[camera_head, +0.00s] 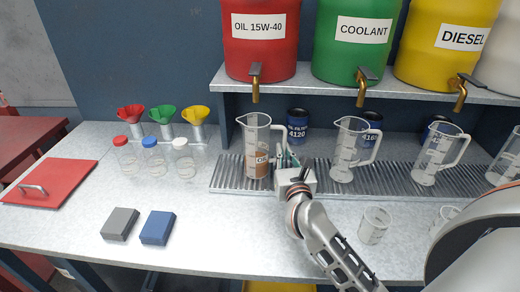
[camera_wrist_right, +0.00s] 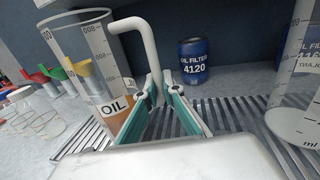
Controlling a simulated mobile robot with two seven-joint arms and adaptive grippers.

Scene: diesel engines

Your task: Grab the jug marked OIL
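The jug marked OIL (camera_head: 252,135) is clear, with brown liquid low inside, and stands upright on the ribbed grate (camera_head: 230,176) under the red drum. It also shows at the left in the right wrist view (camera_wrist_right: 85,60), with its white handle curving towards my fingers. My right gripper (camera_head: 290,162) is just right of the jug, at handle height. In the wrist view its green-padded fingers (camera_wrist_right: 166,95) are apart, and the handle runs down between or just beyond their tips. The handle's lower end is hidden by a finger. My left gripper is not in view.
Other clear jugs (camera_head: 350,150) (camera_head: 436,158) stand right on the grate. A blue oil filter can (camera_head: 297,125) stands behind. Drum taps (camera_head: 256,85) hang above. Clear bottles (camera_head: 153,160) and blocks (camera_head: 157,228) are left; a beaker (camera_head: 374,226) is in front.

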